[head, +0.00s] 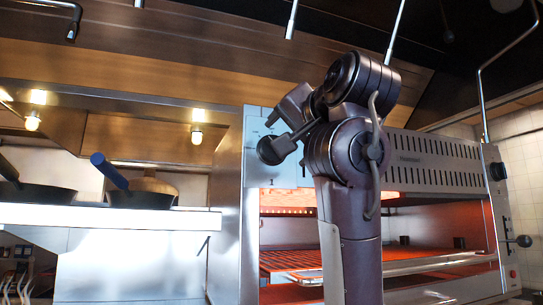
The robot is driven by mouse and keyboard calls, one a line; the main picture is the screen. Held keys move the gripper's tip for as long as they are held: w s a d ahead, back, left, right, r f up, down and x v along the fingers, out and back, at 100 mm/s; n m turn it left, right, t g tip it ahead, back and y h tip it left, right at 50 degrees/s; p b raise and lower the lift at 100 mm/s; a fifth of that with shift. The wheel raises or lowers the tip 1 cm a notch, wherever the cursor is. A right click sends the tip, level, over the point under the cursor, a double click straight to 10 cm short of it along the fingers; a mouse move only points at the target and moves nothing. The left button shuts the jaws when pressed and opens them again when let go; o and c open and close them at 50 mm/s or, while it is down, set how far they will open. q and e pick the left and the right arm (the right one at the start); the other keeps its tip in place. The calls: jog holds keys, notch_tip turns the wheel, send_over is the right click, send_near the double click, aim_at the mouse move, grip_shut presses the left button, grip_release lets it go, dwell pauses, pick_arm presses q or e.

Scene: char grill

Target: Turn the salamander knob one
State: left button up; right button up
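The salamander (430,160) is a large steel grill unit with a slotted upper front and glowing orange heat inside. A black knob (497,171) sits on its right end. My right arm rises from the bottom, right of centre, in front of the salamander. My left gripper is not in view.
A second ball-ended lever (522,241) sticks out at the lower right. A rack with a metal bar handle (400,265) crosses the salamander's opening. Pans, one with a blue handle (108,170), stand on a steel shelf (110,217) at left. A hood hangs above.

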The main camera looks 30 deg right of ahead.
jog(key=p+x, duration=0.1)
jog(key=x, duration=0.1)
jog(key=p+x, duration=0.1)
jog(key=x, duration=0.1)
jog(key=p+x, duration=0.2)
jog(key=shift+r, duration=0.35)
jog(key=shift+c, duration=0.4)
jog(key=c, duration=0.9)
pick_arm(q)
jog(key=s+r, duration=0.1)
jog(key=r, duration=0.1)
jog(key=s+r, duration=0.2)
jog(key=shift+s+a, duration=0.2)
pick_arm(e)
jog(key=shift+o, duration=0.2)
